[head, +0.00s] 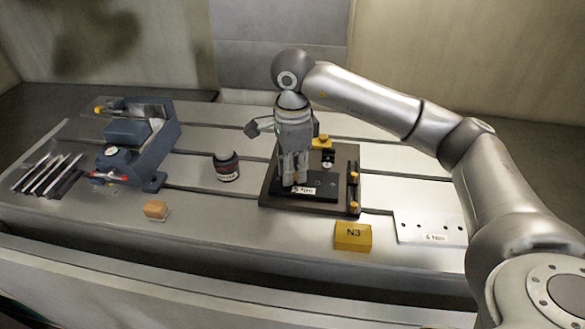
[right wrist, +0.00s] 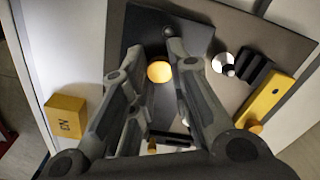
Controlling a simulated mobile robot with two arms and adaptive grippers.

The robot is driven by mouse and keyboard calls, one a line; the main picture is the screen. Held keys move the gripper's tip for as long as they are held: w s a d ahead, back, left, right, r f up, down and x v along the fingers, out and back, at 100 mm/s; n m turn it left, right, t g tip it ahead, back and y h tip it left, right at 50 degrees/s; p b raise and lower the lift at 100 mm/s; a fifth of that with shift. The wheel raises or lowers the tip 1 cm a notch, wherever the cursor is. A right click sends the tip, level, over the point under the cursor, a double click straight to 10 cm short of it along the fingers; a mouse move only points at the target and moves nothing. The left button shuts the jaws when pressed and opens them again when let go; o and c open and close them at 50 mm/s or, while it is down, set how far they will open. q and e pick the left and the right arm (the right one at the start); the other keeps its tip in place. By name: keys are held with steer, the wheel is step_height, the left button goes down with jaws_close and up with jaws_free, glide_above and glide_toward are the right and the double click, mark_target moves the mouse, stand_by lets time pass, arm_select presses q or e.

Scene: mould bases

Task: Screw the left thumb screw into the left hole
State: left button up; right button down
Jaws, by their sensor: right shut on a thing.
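My right gripper (head: 295,184) points down over the dark plate (head: 322,185) of the mould base (head: 268,201). In the right wrist view, the yellow round head of a thumb screw (right wrist: 159,72) shows between the fingers of the right gripper (right wrist: 162,66), which is shut on it. The screw's shank and the hole under it are hidden, so I cannot tell how deep it sits. A small dark hole (right wrist: 168,31) shows in the plate (right wrist: 192,34) beyond the screw head. My left gripper is not in view.
A yellow N3 block (head: 352,237) and a white plate with holes (head: 430,229) lie in front and to the right. A dark jar (head: 227,166), an orange block (head: 156,210) and a blue-grey vise (head: 150,145) stand to the left. Yellow-knobbed clamps (head: 354,178) edge the base.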

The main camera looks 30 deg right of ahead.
steer(key=shift+f, duration=0.1)
steer(key=m, duration=0.7)
steer(key=c, duration=1.3)
jaws_free()
steer(key=shift+r+p, duration=1.7)
steer(key=shift+r, duration=0.95)
steer(key=shift+f, duration=0.1)
